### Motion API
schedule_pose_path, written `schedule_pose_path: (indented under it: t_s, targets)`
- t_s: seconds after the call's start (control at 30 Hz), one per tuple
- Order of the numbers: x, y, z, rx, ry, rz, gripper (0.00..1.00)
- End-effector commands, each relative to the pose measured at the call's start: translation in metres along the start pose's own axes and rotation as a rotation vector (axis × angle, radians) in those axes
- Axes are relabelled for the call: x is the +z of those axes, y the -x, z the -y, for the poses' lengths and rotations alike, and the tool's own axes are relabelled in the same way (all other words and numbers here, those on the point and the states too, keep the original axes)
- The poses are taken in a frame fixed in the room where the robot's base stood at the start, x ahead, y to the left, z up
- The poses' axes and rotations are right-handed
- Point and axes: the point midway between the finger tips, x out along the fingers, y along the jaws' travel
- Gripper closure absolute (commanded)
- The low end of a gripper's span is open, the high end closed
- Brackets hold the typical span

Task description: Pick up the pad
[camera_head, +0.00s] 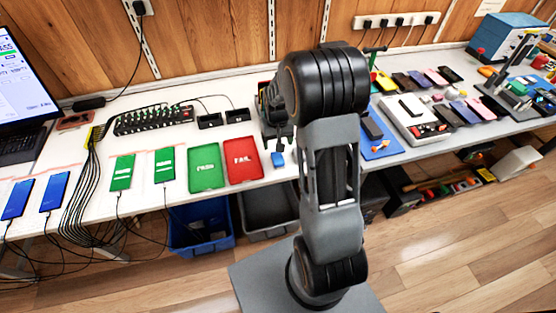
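A small blue block (278,159), which may be the pad, lies on the white bench near its front edge, right of the red FAIL tray. My gripper (279,146) points down just behind and above it in the picture, partly hidden by my own arm. The fingertips are dark and small, so I cannot tell whether they are open or shut, or whether they touch the block. A blue mat (392,150) lies further right, partly behind my arm, with a dark phone (372,129) on it.
A green PASS tray (206,168) and red FAIL tray (243,160) lie left of the block. Two green-screen phones (122,172) (165,165) and loose cables are further left. A white box (412,118) and several phones crowd the right bench. Bins (200,235) stand below.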

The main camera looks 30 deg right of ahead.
Motion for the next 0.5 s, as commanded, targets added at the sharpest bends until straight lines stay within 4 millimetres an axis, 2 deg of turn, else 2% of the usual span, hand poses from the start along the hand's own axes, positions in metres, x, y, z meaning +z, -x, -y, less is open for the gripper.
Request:
schedule_pose_path:
  t_s: [0.03,0.2,0.5]
  targets:
    - [0.001,-0.009,0.000,0.000,0.000,0.005,0.22]
    - [0.001,-0.031,0.000,0.000,-0.001,0.002,0.22]
    - [0.001,-0.049,0.000,0.000,-0.001,0.002,0.22]
